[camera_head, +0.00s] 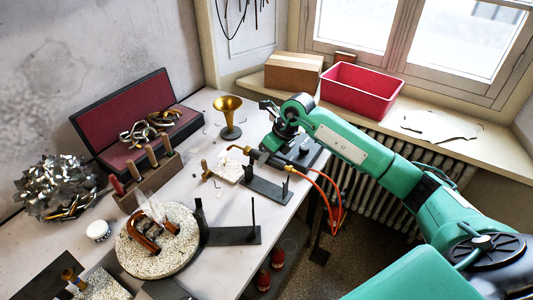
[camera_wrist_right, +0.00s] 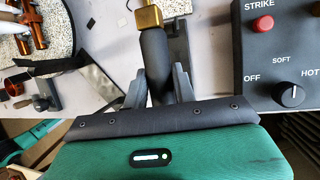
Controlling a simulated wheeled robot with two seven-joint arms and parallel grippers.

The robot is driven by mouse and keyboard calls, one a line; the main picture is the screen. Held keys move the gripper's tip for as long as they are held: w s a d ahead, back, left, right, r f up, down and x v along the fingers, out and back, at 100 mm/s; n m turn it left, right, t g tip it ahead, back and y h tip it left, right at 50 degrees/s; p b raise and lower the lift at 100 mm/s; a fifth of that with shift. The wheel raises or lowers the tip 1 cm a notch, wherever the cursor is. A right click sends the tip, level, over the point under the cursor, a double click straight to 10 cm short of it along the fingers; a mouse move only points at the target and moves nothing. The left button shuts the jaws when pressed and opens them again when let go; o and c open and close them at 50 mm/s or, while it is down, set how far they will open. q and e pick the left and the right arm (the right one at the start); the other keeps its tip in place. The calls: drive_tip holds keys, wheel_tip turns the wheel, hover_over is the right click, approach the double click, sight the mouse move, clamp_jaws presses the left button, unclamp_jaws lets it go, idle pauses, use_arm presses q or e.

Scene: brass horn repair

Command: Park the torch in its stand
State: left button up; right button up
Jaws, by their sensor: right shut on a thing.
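The torch (camera_head: 262,156), with a dark handle, brass nozzle and orange hose, is near the middle of the head view, its nozzle pointing left. My right gripper (camera_head: 276,148) is shut on its handle. In the right wrist view the grey fingers (camera_wrist_right: 157,88) press on both sides of the dark handle (camera_wrist_right: 155,55), with a brass collar (camera_wrist_right: 148,18) beyond. A dark stand with a flat base (camera_head: 268,192) and short uprights is directly below the torch. I cannot tell whether the torch touches the uprights. My left gripper is out of view.
A control box with a STRIKE button and knob (camera_wrist_right: 283,60) is close right of the gripper. A brass bell (camera_head: 229,112) stands behind. A second dark stand (camera_head: 232,236), a round speckled board (camera_head: 140,262) and a tool rack (camera_head: 130,200) occupy the bench's left and front.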

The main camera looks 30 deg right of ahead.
drive_tip(key=shift+f, duration=0.65)
wheel_tip(320, 180, down, 3)
drive_tip(key=b, duration=0.2)
drive_tip(key=shift+f+b, duration=0.15)
drive_tip(key=shift+b, duration=0.15)
drive_tip(key=shift+f, duration=0.25)
drive_tip(key=shift+f+b, duration=0.15)
drive_tip(key=shift+b, duration=0.15)
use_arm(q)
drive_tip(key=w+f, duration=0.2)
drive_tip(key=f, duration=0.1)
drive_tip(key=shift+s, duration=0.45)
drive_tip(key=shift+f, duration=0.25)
use_arm(e)
drive_tip(key=shift+f, duration=0.1)
